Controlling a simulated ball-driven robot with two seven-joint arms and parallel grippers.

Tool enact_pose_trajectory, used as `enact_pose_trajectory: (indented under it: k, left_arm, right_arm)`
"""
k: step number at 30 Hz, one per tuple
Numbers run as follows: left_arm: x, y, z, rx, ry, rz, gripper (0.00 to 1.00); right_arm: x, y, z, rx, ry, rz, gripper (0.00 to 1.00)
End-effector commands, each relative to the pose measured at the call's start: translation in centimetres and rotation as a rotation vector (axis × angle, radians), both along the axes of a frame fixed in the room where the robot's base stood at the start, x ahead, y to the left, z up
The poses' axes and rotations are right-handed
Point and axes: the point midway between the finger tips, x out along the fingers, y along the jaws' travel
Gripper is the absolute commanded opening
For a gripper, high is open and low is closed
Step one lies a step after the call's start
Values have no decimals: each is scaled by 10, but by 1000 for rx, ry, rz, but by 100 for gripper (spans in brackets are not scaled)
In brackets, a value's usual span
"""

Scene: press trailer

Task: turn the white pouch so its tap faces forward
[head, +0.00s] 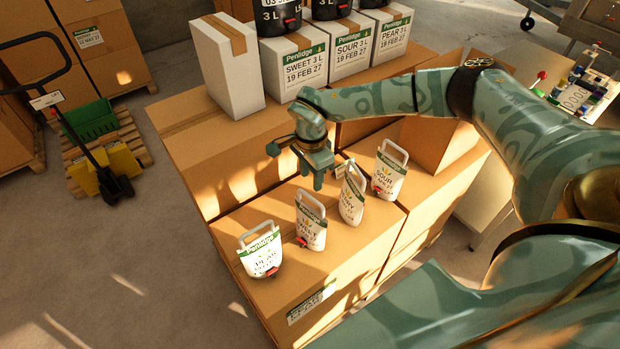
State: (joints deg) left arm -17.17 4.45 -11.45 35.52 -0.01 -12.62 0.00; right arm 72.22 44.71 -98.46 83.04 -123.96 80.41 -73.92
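Several white pouches with green bands and loop handles stand in a slanting row on the cardboard boxes. The Pear pouch (260,252) is nearest, at the left. The second pouch (311,226) and the far Sour pouch (388,177) show red taps low on their fronts. The third pouch (351,200) is turned at a different angle from the others, and I cannot see its tap. My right gripper (317,174) points down just left of the third pouch's handle and behind the second pouch. It seems to hold nothing; its finger gap is unclear. My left gripper is out of view.
A plain white carton (228,70) and labelled cartons (300,62) with black containers on top stand behind. A taller cardboard box (436,143) stands to the right, under my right arm. Bare cardboard (215,165) lies left of the gripper.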

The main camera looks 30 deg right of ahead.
Motion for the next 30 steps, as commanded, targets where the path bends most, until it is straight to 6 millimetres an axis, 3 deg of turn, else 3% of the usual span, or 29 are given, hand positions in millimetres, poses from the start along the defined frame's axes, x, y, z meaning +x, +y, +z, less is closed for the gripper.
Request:
enact_pose_trajectory:
  k: [5,19,21,26,30]
  left_arm:
    - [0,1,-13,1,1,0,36]
    - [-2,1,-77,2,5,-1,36]
    - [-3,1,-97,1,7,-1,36]
    - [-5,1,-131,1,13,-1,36]
    - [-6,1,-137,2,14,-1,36]
  right_arm:
    - [0,1,-4,2,0,-236,40]
    - [0,1,-10,5,-4,-1386,40]
    - [-1,1,-34,2,-3,-1368,40]
    - [-1,2,-69,3,-3,-1364,40]
    - [-1,2,-86,3,-3,-1363,40]
